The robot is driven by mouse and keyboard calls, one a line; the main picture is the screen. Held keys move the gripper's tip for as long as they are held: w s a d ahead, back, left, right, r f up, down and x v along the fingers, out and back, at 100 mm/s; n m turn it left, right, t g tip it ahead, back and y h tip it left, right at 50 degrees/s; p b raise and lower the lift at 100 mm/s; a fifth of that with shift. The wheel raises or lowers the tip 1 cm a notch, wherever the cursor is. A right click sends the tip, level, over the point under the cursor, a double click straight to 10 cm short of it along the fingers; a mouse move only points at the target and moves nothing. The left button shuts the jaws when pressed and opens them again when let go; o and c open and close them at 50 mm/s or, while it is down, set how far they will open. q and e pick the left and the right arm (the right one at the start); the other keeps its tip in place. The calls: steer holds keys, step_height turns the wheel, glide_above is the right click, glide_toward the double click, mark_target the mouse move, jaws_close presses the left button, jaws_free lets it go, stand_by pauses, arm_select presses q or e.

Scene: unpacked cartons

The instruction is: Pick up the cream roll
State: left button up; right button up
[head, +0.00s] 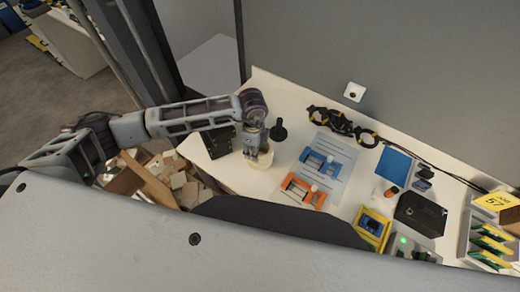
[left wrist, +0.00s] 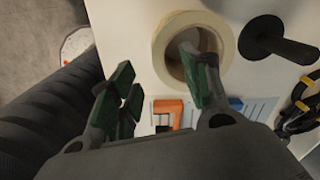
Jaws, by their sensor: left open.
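The cream roll (head: 265,161) is a thick pale ring standing on the white table near its front left part. In the left wrist view the roll (left wrist: 195,18) shows its rim and round hole from above. My left gripper (head: 258,153) is right at the roll, pointing down, and hides part of it. In the left wrist view the gripper (left wrist: 157,67) is open: one finger is over the hole and the other is outside the rim at the left. I cannot tell how deep the finger reaches. My right gripper is not in view.
A black spindle-like piece (head: 278,130) stands close behind the roll. A blue frame piece (head: 322,163) and an orange one (head: 303,190) lie to the right. Black-and-yellow clamps (head: 340,122) lie behind. A carton of wooden scraps (head: 165,178) stands left of the table.

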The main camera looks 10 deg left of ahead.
arm_select(q)
steer(key=shift+f, duration=0.5)
steer(key=shift+f, duration=0.1)
steer(key=shift+d+f+p, duration=0.3)
steer(key=shift+f+p, duration=0.2)
steer(key=shift+f, duration=2)
steer(key=shift+w, duration=0.1)
jaws_close()
